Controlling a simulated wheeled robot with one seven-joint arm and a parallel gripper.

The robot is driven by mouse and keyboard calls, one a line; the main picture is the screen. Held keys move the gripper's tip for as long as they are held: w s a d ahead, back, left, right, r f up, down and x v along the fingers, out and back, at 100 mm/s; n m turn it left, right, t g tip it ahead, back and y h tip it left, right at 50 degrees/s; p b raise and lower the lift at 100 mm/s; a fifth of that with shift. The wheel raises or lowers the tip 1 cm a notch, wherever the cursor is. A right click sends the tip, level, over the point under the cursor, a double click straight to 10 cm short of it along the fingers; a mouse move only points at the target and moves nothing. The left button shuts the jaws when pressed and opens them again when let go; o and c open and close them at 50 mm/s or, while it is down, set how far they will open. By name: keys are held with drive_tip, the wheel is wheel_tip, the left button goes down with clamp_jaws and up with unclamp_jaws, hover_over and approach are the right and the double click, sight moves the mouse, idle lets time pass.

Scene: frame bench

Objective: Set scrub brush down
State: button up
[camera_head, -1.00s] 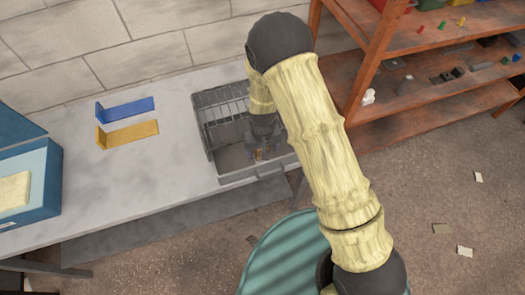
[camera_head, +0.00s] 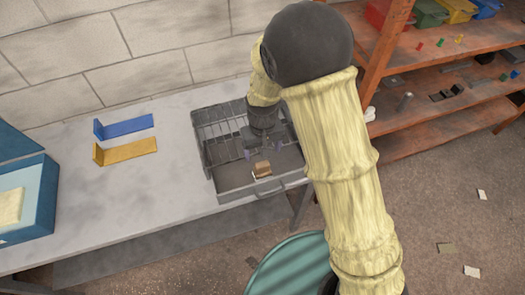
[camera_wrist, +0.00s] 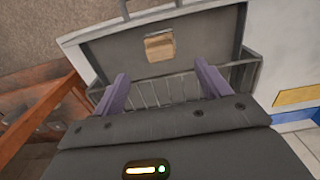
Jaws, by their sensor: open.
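The scrub brush (camera_head: 262,170), a small tan block with a pale lower edge, lies on the flat floor at the front of a grey metal tray (camera_head: 234,181). In the wrist view the brush (camera_wrist: 159,46) shows beyond my fingertips, near the middle of the grey floor (camera_wrist: 207,32). My gripper (camera_head: 264,151) is open and empty, behind the brush and over the tray's wire rack part. In the wrist view my gripper (camera_wrist: 160,74) shows two purple fingers spread wide, with nothing between them but the wires below.
A blue bracket (camera_head: 124,125) and a yellow bracket (camera_head: 126,151) lie left of the tray on the pale bench (camera_head: 150,190). A blue box (camera_head: 45,205) stands farther left. A wooden shelf unit (camera_head: 410,120) stands to the right.

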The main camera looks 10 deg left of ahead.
idle(0.6)
drive_tip(key=s+d+r+m+t, duration=0.1)
drive_tip(key=d+r, duration=0.3)
drive_tip(key=d, duration=0.4)
drive_tip(key=s+d+r+m, duration=0.3)
drive_tip(key=d+r, duration=0.1)
drive_tip(key=d, duration=0.5)
drive_tip(key=s+d+r+m+t, duration=0.1)
drive_tip(key=s+d+r+m, duration=0.1)
drive_tip(key=d, duration=0.6)
wheel_tip(320, 180, up, 2)
drive_tip(key=shift+s+d+r+t, duration=0.15)
drive_tip(key=shift+s+d+t, duration=0.15)
drive_tip(key=shift+s, duration=0.25)
drive_tip(key=shift+c, duration=0.5)
